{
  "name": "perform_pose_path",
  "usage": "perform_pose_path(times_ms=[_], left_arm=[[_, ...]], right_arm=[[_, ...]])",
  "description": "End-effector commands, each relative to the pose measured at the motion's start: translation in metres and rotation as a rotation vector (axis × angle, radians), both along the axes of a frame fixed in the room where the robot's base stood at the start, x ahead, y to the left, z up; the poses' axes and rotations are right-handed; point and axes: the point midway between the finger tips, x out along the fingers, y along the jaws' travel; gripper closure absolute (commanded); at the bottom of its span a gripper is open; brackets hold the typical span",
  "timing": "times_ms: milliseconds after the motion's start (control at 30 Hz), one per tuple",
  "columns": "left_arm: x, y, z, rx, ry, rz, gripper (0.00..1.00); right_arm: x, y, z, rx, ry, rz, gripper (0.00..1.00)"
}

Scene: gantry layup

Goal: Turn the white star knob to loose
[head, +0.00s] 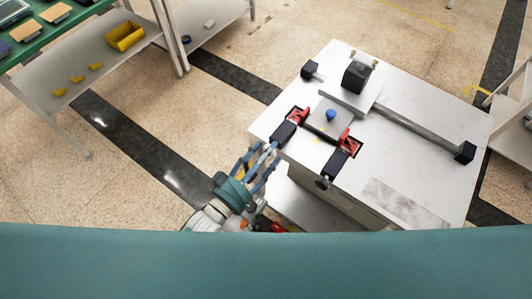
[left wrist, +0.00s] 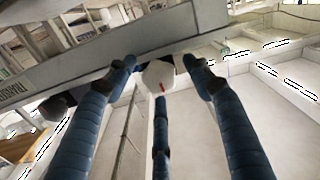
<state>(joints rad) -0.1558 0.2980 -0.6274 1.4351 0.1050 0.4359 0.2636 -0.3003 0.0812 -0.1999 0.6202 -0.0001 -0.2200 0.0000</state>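The white star knob (left wrist: 158,75) shows in the left wrist view, under the edge of a long grey beam and in front of a dark part. A short red mark is on its face. My left gripper (head: 262,158) is at the left corner of the white table in the head view. Its blue fingers are spread around the knob, one on each side and one below. Gaps show beside the knob, so the gripper looks open; whether any finger touches it I cannot tell. In the head view the knob is hidden. My right gripper is not in view.
The white table (head: 400,165) carries a rail, a black block (head: 356,75), a blue knob (head: 331,115) and red clamps (head: 348,142). A dark round knob (head: 322,183) sits on its front edge. A shelf with a yellow bin (head: 125,36) stands at upper left. Floor between is clear.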

Motion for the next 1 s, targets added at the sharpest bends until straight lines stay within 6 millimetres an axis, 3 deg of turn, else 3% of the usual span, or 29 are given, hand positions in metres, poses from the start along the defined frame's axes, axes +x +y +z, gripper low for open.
perform_pose_path(times_ms=[333, 800, 1000], left_arm=[[-0.008, 0.006, -0.002, 0.003, 0.001, 0.0, 0.48], [-0.082, 0.059, -0.001, 0.003, 0.001, -0.001, 0.48], [-0.096, 0.07, 0.0, 0.002, -0.001, 0.0, 0.48]], right_arm=[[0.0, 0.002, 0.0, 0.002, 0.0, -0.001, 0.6], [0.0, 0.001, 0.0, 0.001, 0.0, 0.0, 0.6], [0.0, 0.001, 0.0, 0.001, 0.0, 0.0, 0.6]])
